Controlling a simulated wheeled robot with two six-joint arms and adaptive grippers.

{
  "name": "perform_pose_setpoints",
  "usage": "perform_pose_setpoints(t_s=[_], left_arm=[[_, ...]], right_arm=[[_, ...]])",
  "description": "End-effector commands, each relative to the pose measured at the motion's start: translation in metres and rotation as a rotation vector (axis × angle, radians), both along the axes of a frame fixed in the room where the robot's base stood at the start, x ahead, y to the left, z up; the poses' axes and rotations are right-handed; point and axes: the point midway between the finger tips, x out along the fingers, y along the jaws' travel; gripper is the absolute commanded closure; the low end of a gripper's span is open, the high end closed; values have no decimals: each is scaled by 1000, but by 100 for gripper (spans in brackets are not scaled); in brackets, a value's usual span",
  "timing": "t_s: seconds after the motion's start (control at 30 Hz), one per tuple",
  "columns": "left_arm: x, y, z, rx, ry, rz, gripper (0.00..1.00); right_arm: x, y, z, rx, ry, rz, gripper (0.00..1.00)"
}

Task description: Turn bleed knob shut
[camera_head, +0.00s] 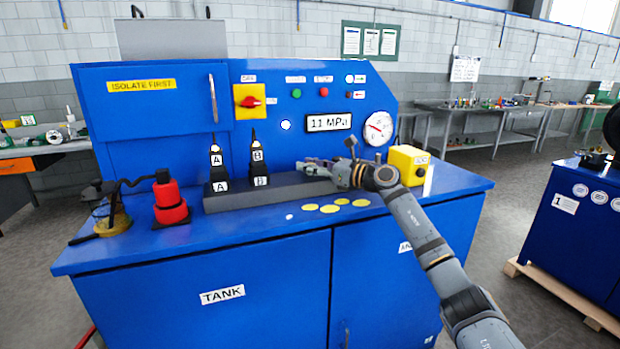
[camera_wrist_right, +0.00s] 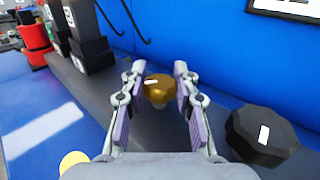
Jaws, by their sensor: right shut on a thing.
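A brass knob (camera_wrist_right: 158,92) with a white mark on top stands on the grey rail in the right wrist view. My right gripper (camera_wrist_right: 159,74) has a finger on each side of it and is shut on it. In the head view my right gripper (camera_head: 318,168) reaches over the right part of the rail, and the knob is largely hidden there. A larger black knob (camera_wrist_right: 262,136) with a white mark stands to the right in the wrist view. No label on either knob is readable, so I cannot tell which is named bleed. My left gripper is not in view.
The blue bench carries the grey rail (camera_head: 255,197), black fittings marked A (camera_head: 218,175) and B (camera_head: 258,168), a red cylinder (camera_head: 169,198), a yellow box (camera_head: 409,162) and yellow discs (camera_head: 330,209). The display (camera_head: 330,122) reads 11 MPa. The bench's front right is clear.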

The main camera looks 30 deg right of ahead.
Motion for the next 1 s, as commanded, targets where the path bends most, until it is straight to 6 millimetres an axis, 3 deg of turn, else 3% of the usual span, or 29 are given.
perform_pose_setpoints(t_s=[0.77,0.8,0.93,1.0], left_arm=[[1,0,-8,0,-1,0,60],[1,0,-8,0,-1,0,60],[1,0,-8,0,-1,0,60],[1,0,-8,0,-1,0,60]], right_arm=[[0,0,-1,-1,4,99,100],[0,0,-1,-1,4,99,65],[0,0,-1,-1,3,98,47],[0,0,-1,-1,3,98,46]])
